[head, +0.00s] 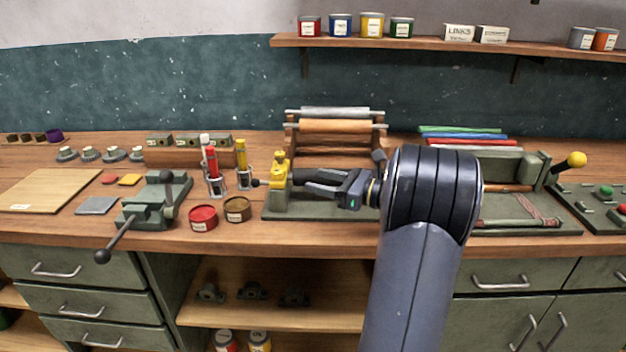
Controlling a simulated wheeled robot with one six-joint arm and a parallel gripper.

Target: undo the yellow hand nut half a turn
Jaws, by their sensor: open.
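The yellow hand nut (279,161) shows as a small stacked yellow shape at the left end of a green bench fixture (290,211). A dark stub sticks out to its left. At this size I cannot make out which way the nut is turned. My gripper (298,182) reaches in from the right, its dark fingers pointing left at the yellow part. The fingers are open, with their tips close to its right side. I cannot tell whether they touch it or stand around it. My arm hides the right end of the fixture.
A red tin (203,218) and a brown tin (237,209) stand left of the fixture, near upright red and yellow tubes. A green vise (155,205) is further left. A roll rack (335,135) stands behind. A yellow-knobbed lever (575,160) is at right.

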